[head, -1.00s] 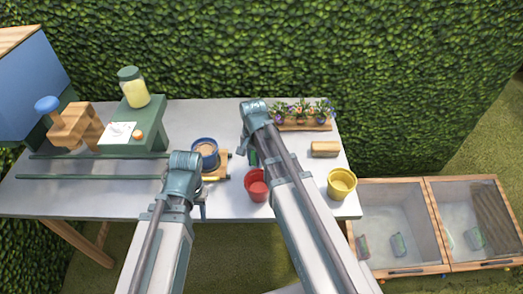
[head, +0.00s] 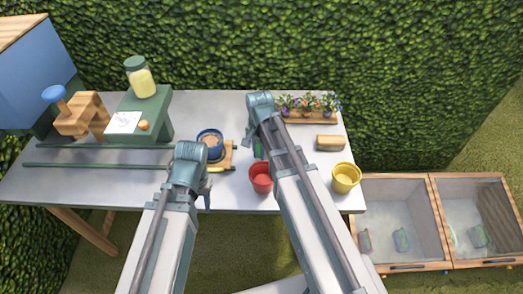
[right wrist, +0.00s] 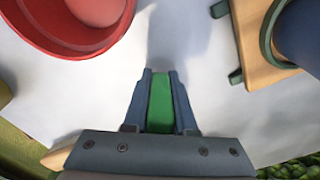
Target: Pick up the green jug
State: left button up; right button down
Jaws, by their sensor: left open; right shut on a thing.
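A green piece (right wrist: 160,103), which I take to be the green jug, is held between the two fingers of my right gripper (right wrist: 160,90) in the right wrist view. Only a narrow green strip shows; the rest is hidden. In the head view a bit of green (head: 258,147) shows beside my right arm, above the red pot (head: 261,180). My right gripper is mostly hidden behind its own arm there. My left gripper (head: 206,197) is open and empty near the table's front edge, only partly visible.
A blue pot (head: 209,141) stands on a wooden board (head: 232,158) left of my right gripper. A yellow pot (head: 346,177), a wooden block (head: 330,143) and a flower tray (head: 310,117) are at the right. A green stand (head: 157,109) with a jar (head: 139,78) is at left.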

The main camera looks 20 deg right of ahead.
jog(key=shift+r, duration=0.2)
notch_tip(320, 180, up, 10)
jog(key=p, duration=1)
jog(key=shift+f, duration=0.2)
